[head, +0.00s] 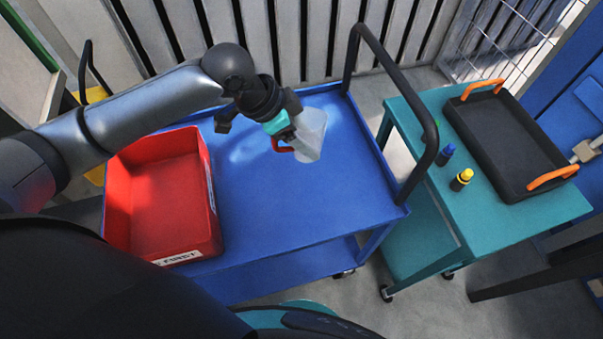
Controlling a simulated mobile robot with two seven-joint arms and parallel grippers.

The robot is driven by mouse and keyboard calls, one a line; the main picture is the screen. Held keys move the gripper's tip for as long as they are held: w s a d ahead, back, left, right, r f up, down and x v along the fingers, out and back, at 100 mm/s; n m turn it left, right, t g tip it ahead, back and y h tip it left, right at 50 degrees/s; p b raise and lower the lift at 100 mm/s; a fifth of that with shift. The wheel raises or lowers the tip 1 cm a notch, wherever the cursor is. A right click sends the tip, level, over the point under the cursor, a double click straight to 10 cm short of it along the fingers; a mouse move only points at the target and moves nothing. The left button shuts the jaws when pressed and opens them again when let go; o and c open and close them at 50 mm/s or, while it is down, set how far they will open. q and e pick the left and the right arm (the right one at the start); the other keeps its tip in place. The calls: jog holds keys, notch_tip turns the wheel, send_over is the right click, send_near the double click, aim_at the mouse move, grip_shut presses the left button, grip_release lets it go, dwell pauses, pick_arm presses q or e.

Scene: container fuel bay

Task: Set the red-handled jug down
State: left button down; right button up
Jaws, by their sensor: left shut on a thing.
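The red-handled jug (311,134) is a translucent whitish vessel with a red handle (283,144). It is tilted and appears above the blue cart top (300,205), toward its back right. My left gripper (280,126) is shut on the jug at its handle side. The fingers partly hide the handle. I cannot tell for sure how far the jug's lower end is from the cart top. My right gripper is not in view.
A red bin (213,195) stands on the cart's left. The cart's black push handle (430,130) rises at its right. A teal cart (520,225) holds a black tray (500,150) with orange handles, a blue-capped bottle (446,155) and a yellow-capped bottle (461,180). The blue top's middle is clear.

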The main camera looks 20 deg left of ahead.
pick_arm(q)
notch_tip(320, 180, down, 12)
jog(key=b, duration=0.3)
jog(key=shift+f+b, duration=0.65)
jog(key=shift+f, duration=1.5)
jog(key=shift+f, duration=0.15)
grip_release()
jog(key=p+v, duration=0.3)
jog(key=v, duration=0.9)
